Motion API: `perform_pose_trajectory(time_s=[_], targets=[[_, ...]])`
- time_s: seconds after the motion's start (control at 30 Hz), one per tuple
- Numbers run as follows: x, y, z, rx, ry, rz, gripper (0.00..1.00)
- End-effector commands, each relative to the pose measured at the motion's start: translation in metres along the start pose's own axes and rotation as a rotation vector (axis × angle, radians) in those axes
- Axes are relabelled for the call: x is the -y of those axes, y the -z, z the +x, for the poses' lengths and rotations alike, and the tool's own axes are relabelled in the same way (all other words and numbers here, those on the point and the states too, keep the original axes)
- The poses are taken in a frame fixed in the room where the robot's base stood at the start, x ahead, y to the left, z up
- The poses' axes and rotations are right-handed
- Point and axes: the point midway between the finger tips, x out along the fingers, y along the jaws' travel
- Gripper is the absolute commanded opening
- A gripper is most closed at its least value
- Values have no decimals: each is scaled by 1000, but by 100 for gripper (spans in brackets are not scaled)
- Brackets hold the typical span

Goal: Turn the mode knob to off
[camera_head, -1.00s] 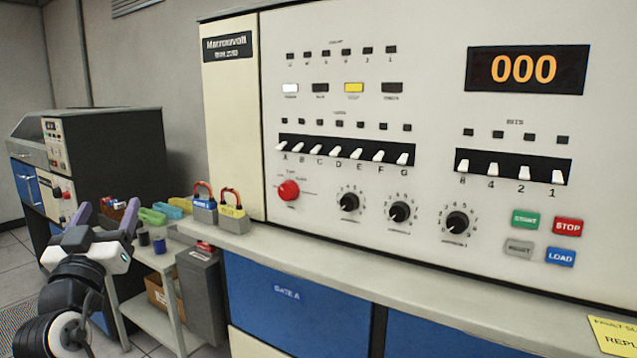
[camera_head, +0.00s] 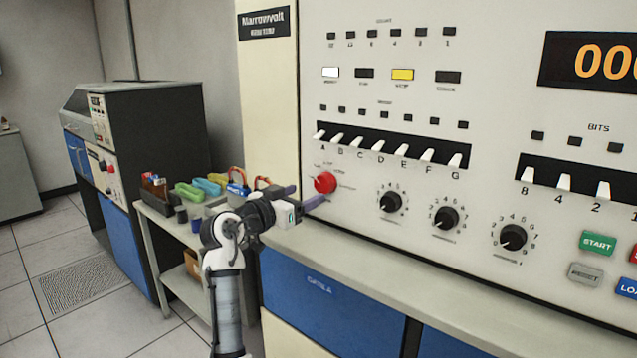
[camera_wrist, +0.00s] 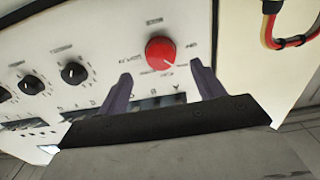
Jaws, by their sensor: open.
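The red mode knob (camera_head: 325,182) is on the cream panel, below the left end of the row of white switches and left of the black dials. It also shows in the wrist view (camera_wrist: 160,50), with small labels around it that are too blurred to read. My gripper (camera_head: 303,196) is open and empty, just left of and below the knob in the head view. In the wrist view its two purple fingers (camera_wrist: 163,82) stand apart, with the knob between and beyond their tips. I see no contact with the knob.
Black dials (camera_head: 390,201) sit right of the knob. White lettered switches (camera_head: 380,147) are above it. A counter ledge (camera_head: 430,275) runs below the panel. A side table (camera_head: 152,208) holds padlocks and coloured items. A red and yellow shackle or cable (camera_wrist: 285,40) shows in the wrist view.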

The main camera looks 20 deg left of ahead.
Motion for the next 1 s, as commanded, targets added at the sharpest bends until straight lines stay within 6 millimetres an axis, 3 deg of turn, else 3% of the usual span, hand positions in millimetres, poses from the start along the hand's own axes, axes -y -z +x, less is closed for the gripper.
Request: perform_pose_trajectory(time_s=[0.1,0.3,0.73,1.0], targets=[[0,3,25,2,-2,-1,68],[0,2,51,1,0,0,68],[0,0,61,0,2,1,68],[0,0,60,0,2,1,32]])
